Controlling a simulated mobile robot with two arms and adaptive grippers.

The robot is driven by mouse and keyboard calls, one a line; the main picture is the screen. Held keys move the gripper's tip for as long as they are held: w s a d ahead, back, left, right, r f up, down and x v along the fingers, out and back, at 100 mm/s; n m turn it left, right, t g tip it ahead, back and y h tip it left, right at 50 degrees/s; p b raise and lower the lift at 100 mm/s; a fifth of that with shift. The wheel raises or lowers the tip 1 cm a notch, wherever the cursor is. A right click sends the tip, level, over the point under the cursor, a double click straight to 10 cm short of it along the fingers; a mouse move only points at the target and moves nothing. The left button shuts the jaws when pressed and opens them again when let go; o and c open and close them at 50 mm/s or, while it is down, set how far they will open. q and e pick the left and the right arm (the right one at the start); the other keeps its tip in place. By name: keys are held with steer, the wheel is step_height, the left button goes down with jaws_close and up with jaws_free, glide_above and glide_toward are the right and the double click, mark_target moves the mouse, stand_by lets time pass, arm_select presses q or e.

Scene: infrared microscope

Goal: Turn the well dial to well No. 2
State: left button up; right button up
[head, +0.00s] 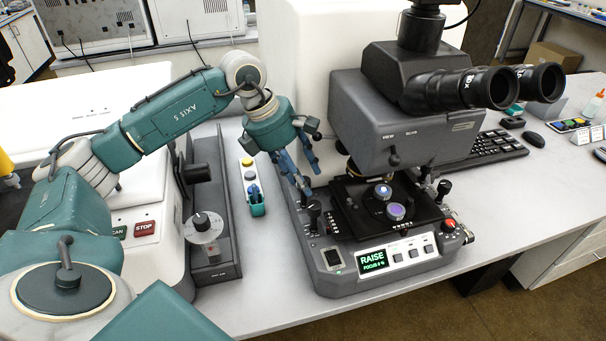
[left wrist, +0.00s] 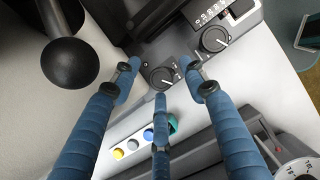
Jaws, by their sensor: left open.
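My left gripper (head: 305,176) has three blue fingers, spread open and empty. It hangs over the left edge of the microscope base (head: 350,283). In the left wrist view the fingertips of the left gripper (left wrist: 160,74) surround a black round dial (left wrist: 162,79) with a white pointer line. I cannot tell whether they touch it. A second similar dial (left wrist: 214,40) sits to its upper right, beyond the right finger. Their marks are too small to read, so I cannot tell which is the well dial or its setting. My right gripper is not in view.
A black ball-ended knob (left wrist: 70,62) is close at the left of the wrist view. The stage (head: 400,215) carries two round pieces. A grey box with a dial (head: 203,224) and a strip with coloured buttons (head: 249,175) stand left of the microscope. The display (head: 373,261) reads RAISE.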

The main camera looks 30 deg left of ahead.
arm_select(q)
steer(key=v, duration=1.2)
steer(key=shift+w+d, duration=0.1)
steer(key=shift+d, duration=0.05)
